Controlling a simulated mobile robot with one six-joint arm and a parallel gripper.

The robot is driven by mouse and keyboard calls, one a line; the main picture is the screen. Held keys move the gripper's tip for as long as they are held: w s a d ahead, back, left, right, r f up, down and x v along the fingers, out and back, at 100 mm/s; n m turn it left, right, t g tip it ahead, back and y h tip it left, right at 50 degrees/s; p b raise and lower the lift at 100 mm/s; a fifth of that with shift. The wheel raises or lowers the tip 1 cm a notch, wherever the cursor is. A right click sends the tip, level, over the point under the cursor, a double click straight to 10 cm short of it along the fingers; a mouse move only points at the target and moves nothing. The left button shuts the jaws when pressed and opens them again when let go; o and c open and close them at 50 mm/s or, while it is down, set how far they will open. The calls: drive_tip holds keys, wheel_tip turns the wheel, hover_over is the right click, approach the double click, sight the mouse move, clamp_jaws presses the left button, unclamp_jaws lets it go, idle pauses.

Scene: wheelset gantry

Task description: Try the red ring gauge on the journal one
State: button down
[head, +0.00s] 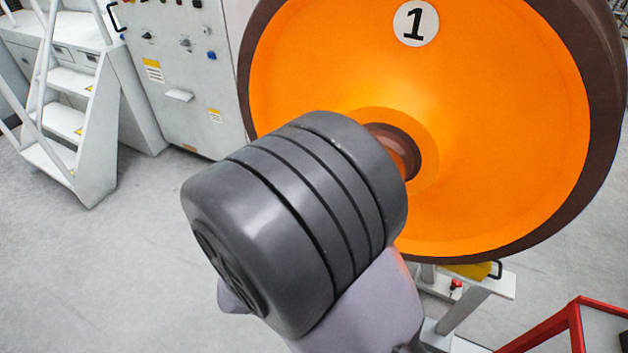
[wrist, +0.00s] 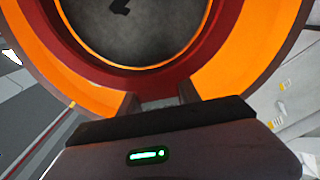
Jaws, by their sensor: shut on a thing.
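The wheel (head: 500,120) marked 1 has an orange face and a dark brown rim in the head view. A reddish-brown round part (head: 402,150) shows at its hub, mostly hidden behind my grey arm; I cannot tell there whether it is journal or ring. In the wrist view my gripper (wrist: 158,97) is shut on the near edge of the red ring gauge (wrist: 150,80). A dark grey round face (wrist: 150,35) with a black mark shows inside the ring, the orange wheel around it. How far the ring sits along the journal cannot be told.
A white control cabinet (head: 185,70) and white steps (head: 65,115) stand at the left. A red frame (head: 575,325) is at the lower right, beside a white stand (head: 470,310) below the wheel. Grey floor at the lower left is clear.

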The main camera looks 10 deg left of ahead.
drive_tip(key=shift+s, duration=0.1)
drive_tip(key=b+v, duration=0.1)
drive_tip(key=v, duration=0.5)
drive_tip(key=shift+b, duration=0.4)
idle(0.3)
